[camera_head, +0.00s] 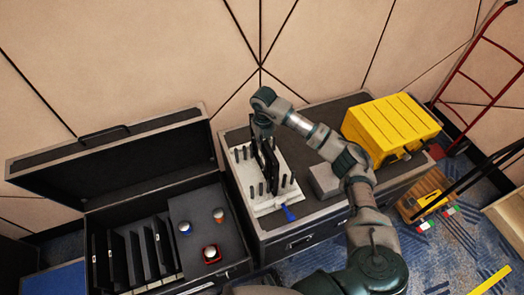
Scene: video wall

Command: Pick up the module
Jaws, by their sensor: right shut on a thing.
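A white rack with upright pegs (268,203) stands on the left part of a dark case top. Thin black upright modules (268,160) stand in its middle, close together. My right arm reaches over from the lower right, and its gripper (262,124) points down at the top of these modules. The right gripper is shut on one module; its fingertips are small and dark against the black panels, so the exact grip is hard to see. I cannot tell whether the held module is clear of the rack. My left gripper is not in view.
An open black case (120,205) on the left holds several upright panels in slots and small coloured knobs. A yellow toolbox (392,128) and a grey block (324,181) sit on the case top. A blue clamp (289,213) is at the rack's front. A red hand truck (480,75) stands right.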

